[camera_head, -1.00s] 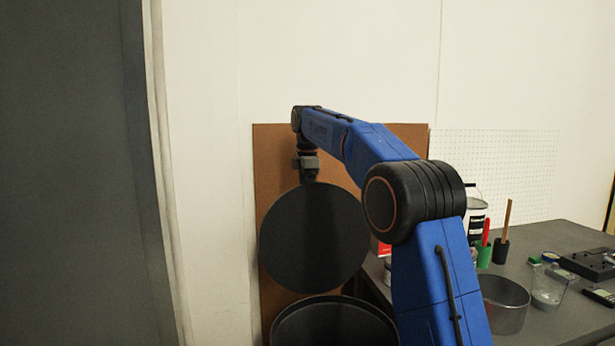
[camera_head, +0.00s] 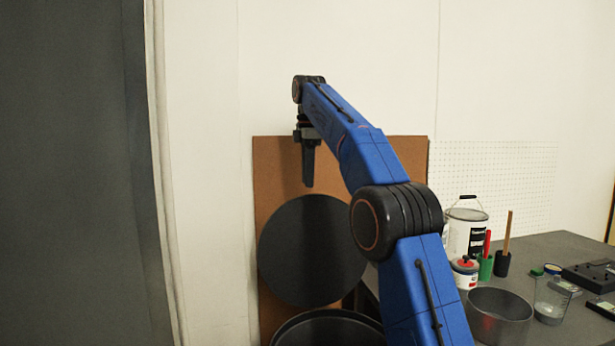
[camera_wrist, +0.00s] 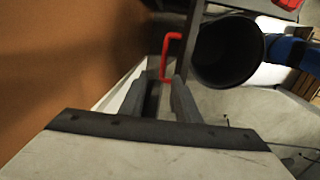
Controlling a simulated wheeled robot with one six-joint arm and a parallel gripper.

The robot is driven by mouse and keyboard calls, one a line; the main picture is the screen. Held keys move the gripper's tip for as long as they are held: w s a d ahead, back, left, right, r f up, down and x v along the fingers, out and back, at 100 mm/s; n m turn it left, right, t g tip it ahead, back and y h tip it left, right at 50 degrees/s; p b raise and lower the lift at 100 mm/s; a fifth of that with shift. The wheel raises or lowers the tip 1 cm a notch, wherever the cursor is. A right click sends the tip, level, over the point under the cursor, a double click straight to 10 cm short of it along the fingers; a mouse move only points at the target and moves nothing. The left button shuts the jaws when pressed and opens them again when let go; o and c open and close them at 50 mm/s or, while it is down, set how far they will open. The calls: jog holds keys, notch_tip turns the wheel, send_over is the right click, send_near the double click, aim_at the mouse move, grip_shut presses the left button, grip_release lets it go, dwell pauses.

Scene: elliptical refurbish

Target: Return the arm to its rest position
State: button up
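My blue arm reaches up and left in the head view, with its elbow joint at centre right. My gripper (camera_head: 309,184) hangs fingers down at the arm's far end, just above the dark round disc (camera_head: 312,250). A narrow gap shows between the fingertips and the disc's upper rim. In the wrist view the two grey fingers (camera_wrist: 158,92) stand apart. I see nothing clamped between them. The disc stands upright in front of a brown board (camera_head: 390,160).
A dark round bin (camera_head: 330,328) is below the disc; a dark bin opening (camera_wrist: 225,52) and a red handle (camera_wrist: 165,62) show in the wrist view. The right table (camera_head: 560,245) holds a paint can (camera_head: 465,232), a metal pot (camera_head: 500,315) and a glass beaker (camera_head: 551,298).

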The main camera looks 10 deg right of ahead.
jog(key=shift+s, duration=0.1)
jog(key=s+d+f+m+t, duration=0.1)
jog(key=s+d+f+m, duration=0.15)
jog(key=s, duration=0.55)
jog(key=s+d+f+m, duration=0.15)
jog(key=s+m, duration=0.25)
jog(key=s, duration=0.4)
jog(key=s+d+f+m+t, duration=0.1)
jog(key=s+d+f+m, duration=0.15)
jog(key=s, duration=0.55)
jog(key=s+d+f+m+t, duration=0.1)
jog(key=s+f+m, duration=0.8)
jog(key=s+f, duration=1.7)
jog(key=shift+s+d+f+t, duration=0.35)
jog(key=shift+s+f+t, duration=0.05)
jog(key=shift+f+t, duration=0.1)
